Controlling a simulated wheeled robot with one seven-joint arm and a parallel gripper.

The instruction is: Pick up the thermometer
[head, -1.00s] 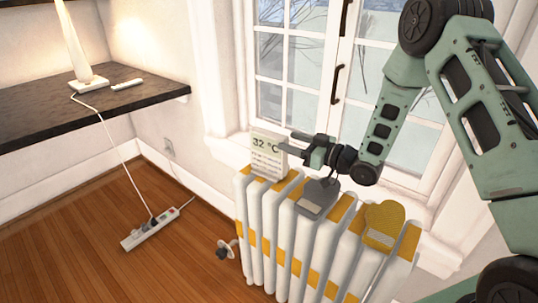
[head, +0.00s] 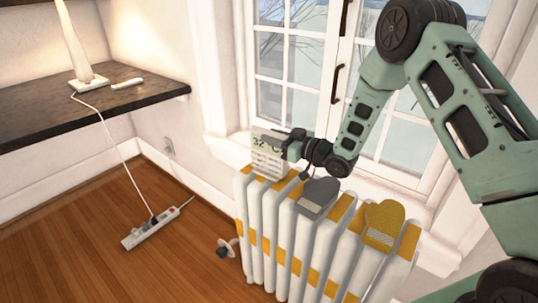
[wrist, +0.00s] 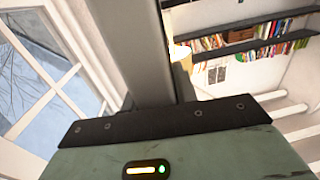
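The thermometer (head: 266,158) is a pale upright card reading 32 °C. It stands at the left end of the white radiator's top in the head view, by the window. My gripper (head: 289,147) is at its upper right edge, with the fingertips overlapping the card in the picture. Whether the fingers close on the card or only stand beside it cannot be told. The wrist view shows a large grey finger (wrist: 145,50) and does not clearly show the card.
A grey mitt (head: 318,196) and a yellow mitt (head: 384,222) lie on the radiator (head: 290,245), right of the thermometer. The window (head: 310,70) is close behind. A dark shelf (head: 85,105) with a lamp (head: 80,50) is at left. A power strip (head: 150,230) lies on the floor.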

